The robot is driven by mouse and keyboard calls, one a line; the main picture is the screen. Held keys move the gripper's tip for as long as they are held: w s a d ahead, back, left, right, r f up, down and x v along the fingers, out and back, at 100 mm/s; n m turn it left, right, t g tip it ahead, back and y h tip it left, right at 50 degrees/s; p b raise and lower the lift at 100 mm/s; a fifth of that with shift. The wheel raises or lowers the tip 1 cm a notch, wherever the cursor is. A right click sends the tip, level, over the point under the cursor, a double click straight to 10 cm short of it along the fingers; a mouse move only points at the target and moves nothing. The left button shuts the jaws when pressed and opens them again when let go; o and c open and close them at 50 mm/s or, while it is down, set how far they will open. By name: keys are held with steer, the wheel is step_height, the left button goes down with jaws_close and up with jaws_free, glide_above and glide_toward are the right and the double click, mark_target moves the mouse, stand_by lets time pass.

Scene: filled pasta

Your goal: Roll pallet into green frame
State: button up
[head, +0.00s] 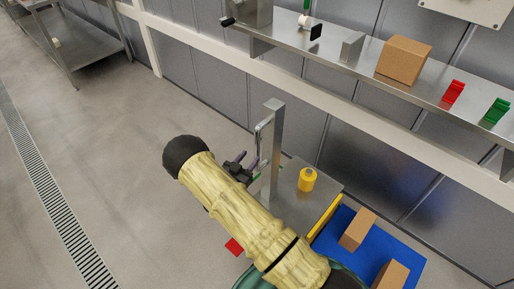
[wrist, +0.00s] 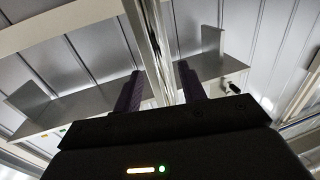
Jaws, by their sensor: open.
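A grey metal platform (head: 299,207) with an upright post (head: 273,150) stands beside my arm in the head view; it may be the pallet, but I cannot be sure. A thin upright handle (head: 262,130) is fixed to the post's left side. My gripper (head: 247,161) is open at this handle. In the wrist view, an upright metal bar (wrist: 155,40) shows between the purple fingers of my gripper (wrist: 160,72); I cannot tell whether they touch it. A yellow weight-like object (head: 307,180) stands on the platform. I cannot make out a green frame on the floor.
A blue surface (head: 341,221) with brown boxes (head: 358,230) lies at lower right behind a yellow edge (head: 325,215). A wall shelf (head: 345,72) carries a box and small red and green items. Left floor is free.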

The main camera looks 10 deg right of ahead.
mark_target(255, 150)
steer(key=x, duration=0.6)
steer(key=shift+w+d, duration=0.15)
steer(key=shift+w, duration=0.05)
steer(key=shift+c, duration=0.4)
jaws_close()
